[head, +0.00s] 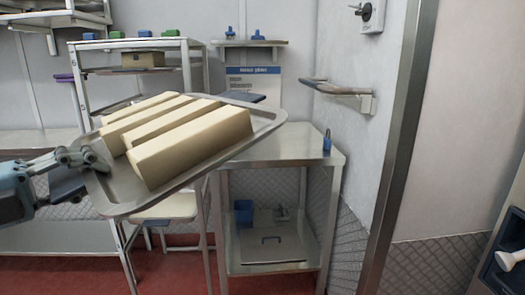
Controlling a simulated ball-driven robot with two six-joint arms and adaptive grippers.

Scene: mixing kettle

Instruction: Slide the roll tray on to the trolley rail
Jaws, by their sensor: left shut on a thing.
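My left gripper (88,158) is shut on the tray's left edge. The trolley (192,70) appears to be the pale metal frame behind the tray, with a flat top and a level below. The tray hides much of its lower part, and I cannot tell whether they touch. My right gripper is not in view.
A steel table (300,151) with a lower shelf stands right of the tray, with a small blue item (327,141) on its corner. A wall bracket (343,91) juts out above it. A steel post (394,150) stands farther right. Red floor (180,275) shows below.

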